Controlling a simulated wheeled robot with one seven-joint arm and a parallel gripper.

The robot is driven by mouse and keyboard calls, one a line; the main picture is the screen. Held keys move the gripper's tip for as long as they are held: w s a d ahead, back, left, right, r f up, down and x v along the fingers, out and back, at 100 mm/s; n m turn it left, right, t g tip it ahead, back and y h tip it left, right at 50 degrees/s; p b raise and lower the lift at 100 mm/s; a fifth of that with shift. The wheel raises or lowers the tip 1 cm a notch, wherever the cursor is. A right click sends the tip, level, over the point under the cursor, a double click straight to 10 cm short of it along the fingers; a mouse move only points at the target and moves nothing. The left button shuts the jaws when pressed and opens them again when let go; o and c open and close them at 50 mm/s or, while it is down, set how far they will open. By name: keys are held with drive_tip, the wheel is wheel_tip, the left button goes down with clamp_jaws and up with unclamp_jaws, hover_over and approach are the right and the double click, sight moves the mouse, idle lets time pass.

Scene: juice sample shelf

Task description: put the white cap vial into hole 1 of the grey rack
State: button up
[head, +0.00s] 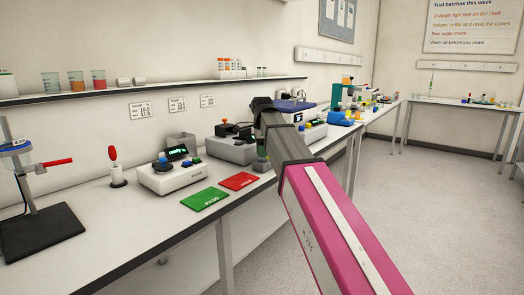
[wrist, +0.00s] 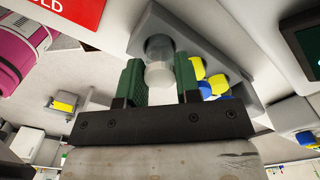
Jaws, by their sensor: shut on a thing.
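In the wrist view, my gripper (wrist: 160,82) has its two green fingers on either side of a vial with a whitish cap (wrist: 159,50). The grey rack (wrist: 160,20) lies behind the vial in that view, with several yellow and blue caps (wrist: 197,67) beside it. I cannot tell whether the vial touches the rack or is apart from it. No hole number is readable.
A red HOLD mat (head: 240,181) and a green PASS mat (head: 204,199) lie on the bench front. A device with a green display (head: 171,176) stands left of my gripper. A wall shelf (head: 150,88) runs above the bench. The floor (head: 430,200) to the right is clear.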

drive_tip(key=o, duration=1)
drive_tip(key=shift+o, duration=0.2)
